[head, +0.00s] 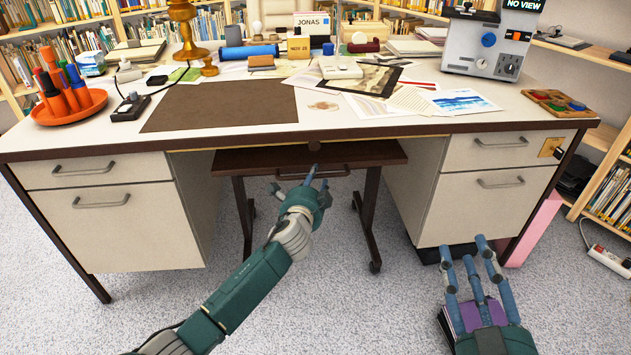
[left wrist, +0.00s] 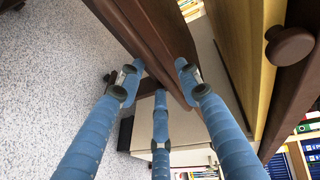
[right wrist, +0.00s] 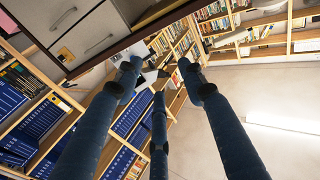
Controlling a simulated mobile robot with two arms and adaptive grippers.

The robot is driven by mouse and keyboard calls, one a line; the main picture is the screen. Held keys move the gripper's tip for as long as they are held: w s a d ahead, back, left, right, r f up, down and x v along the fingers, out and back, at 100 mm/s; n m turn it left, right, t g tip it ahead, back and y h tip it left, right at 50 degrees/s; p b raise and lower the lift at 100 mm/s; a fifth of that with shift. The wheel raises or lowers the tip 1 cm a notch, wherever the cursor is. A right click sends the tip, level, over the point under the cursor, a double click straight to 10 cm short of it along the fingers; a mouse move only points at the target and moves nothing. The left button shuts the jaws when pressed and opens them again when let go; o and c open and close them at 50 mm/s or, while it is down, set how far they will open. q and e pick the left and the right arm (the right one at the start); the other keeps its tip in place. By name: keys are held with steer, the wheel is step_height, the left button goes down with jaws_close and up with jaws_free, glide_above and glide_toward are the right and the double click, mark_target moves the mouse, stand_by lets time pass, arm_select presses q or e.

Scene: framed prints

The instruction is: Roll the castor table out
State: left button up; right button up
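The castor table (head: 240,162) is a low, dark brown table on dark legs with castors. It stands in the knee space under the desk, its front part showing and its back hidden. A bar handle (head: 345,172) runs along its front edge. My left gripper (head: 308,180) is at the middle of this front edge, by the handle. In the left wrist view its blue fingers (left wrist: 158,85) are spread close to the brown edge (left wrist: 150,35); contact cannot be told. My right gripper (head: 472,258) is open and empty, low before the right drawers.
The desk (head: 230,140) carries papers, pens and a grey machine (head: 490,42). Drawer units flank the knee space. A round knob (head: 315,145) sits above the castor table. A pink object (head: 535,228) stands at the right. The speckled floor (head: 330,290) in front is largely clear.

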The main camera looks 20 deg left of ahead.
arm_select(q)
steer(key=shift+x, duration=0.75)
arm_select(e)
steer(key=shift+s+a+r+t, duration=0.1)
steer(key=shift+r+t, duration=0.3)
steer(key=shift+r, duration=0.4)
steer(key=shift+s+a+r+t, duration=0.1)
steer(key=shift+r+t, duration=0.3)
steer(key=shift+r, duration=0.4)
arm_select(q)
jaws_close()
